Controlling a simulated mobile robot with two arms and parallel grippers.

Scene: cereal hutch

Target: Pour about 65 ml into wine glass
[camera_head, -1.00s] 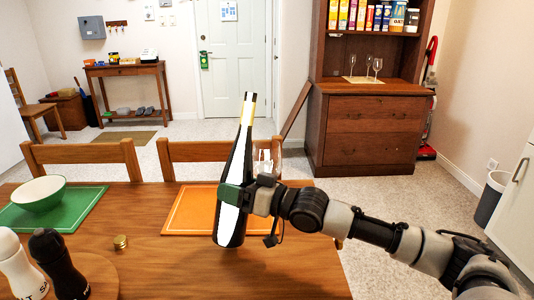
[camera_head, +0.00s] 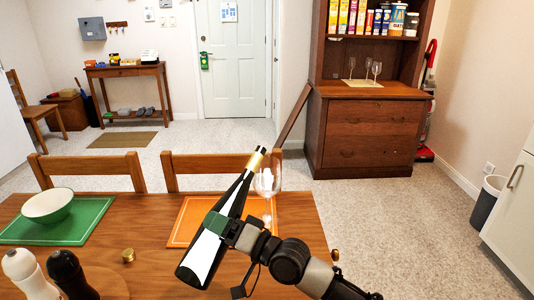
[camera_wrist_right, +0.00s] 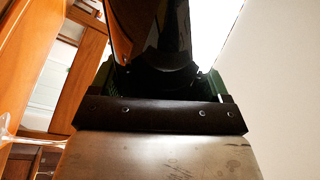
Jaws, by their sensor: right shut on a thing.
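My right gripper (camera_head: 222,226) is shut on the body of a dark wine bottle (camera_head: 236,198) with a white label and gold neck. The bottle is tilted, its neck up and to the right. Its mouth shows right at the top left of the wine glass (camera_head: 268,184), a clear stemmed glass upright by the orange placemat. I cannot tell whether they touch, and I see no liquid stream or level in the glass. In the right wrist view the dark bottle (camera_wrist_right: 175,35) fills the jaws, and part of a clear glass (camera_wrist_right: 6,132) shows at the left edge. My left gripper is out of view.
The orange placemat (camera_head: 184,230) lies under the bottle. A bowl (camera_head: 47,205) sits on a green placemat (camera_head: 85,224) at left. Salt and pepper mills (camera_head: 70,272) stand front left, near a gold cap (camera_head: 128,255). Chairs (camera_head: 89,167) line the far edge.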

